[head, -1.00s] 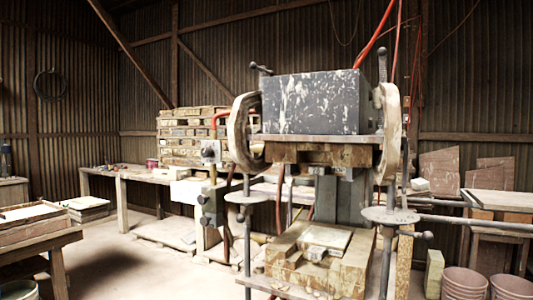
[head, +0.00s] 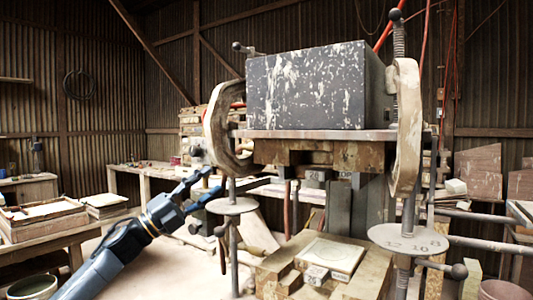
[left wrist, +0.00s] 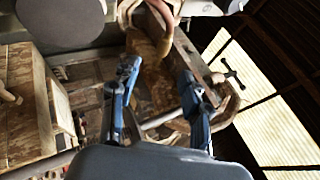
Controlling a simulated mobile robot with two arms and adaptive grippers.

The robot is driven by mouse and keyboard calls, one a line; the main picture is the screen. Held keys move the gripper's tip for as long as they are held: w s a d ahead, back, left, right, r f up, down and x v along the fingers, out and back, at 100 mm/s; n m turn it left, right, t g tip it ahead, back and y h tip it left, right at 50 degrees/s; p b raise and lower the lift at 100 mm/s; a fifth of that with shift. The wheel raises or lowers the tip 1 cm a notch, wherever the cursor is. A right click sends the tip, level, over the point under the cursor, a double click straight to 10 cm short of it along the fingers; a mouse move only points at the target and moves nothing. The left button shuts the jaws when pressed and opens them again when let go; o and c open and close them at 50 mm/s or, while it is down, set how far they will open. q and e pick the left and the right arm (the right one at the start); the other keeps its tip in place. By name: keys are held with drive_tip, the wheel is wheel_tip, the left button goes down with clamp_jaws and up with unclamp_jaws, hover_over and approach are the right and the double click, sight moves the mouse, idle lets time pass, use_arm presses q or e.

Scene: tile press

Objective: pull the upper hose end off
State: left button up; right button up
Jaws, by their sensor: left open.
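A short piece of red-orange hose (head: 238,105) shows in the head view behind the left curved arm of the press. Its ends are hidden there, so I cannot tell how the upper end is seated. My left gripper (head: 215,182) comes in from the lower left, open and empty, its fingers beside the left post of the press, above the round plate. In the left wrist view the open fingers (left wrist: 158,72) have nothing held between them. My right gripper is not in view.
The press carries a large speckled dark block (head: 305,88) between curved side arms. Round plates (head: 232,206) sit on its posts. A pale tile (head: 332,255) lies on the wooden base below. A workbench (head: 145,180) stands behind; a wooden tray (head: 42,220) is at left.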

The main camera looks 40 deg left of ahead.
sight(247, 150)
use_arm(q)
drive_tip(key=p+x, duration=0.2)
drive_tip(key=x, duration=0.1)
drive_tip(key=r+p+x, duration=0.1)
drive_tip(key=p+x, duration=0.1)
drive_tip(key=x, duration=0.2)
drive_tip(key=p+x, duration=0.2)
drive_tip(key=x, duration=0.1)
drive_tip(key=shift+s+r, duration=0.1)
drive_tip(key=shift+r, duration=0.25)
drive_tip(key=shift+w+d+r+p, duration=0.1)
drive_tip(key=shift+w+r+p, duration=0.2)
drive_tip(key=shift+w+p, duration=0.45)
drive_tip(key=shift+w+d+p, duration=0.2)
drive_tip(key=shift+w+p, duration=0.05)
drive_tip(key=shift+p, duration=0.1)
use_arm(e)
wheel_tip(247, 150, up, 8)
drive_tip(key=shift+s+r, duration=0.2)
use_arm(q)
clamp_jaws()
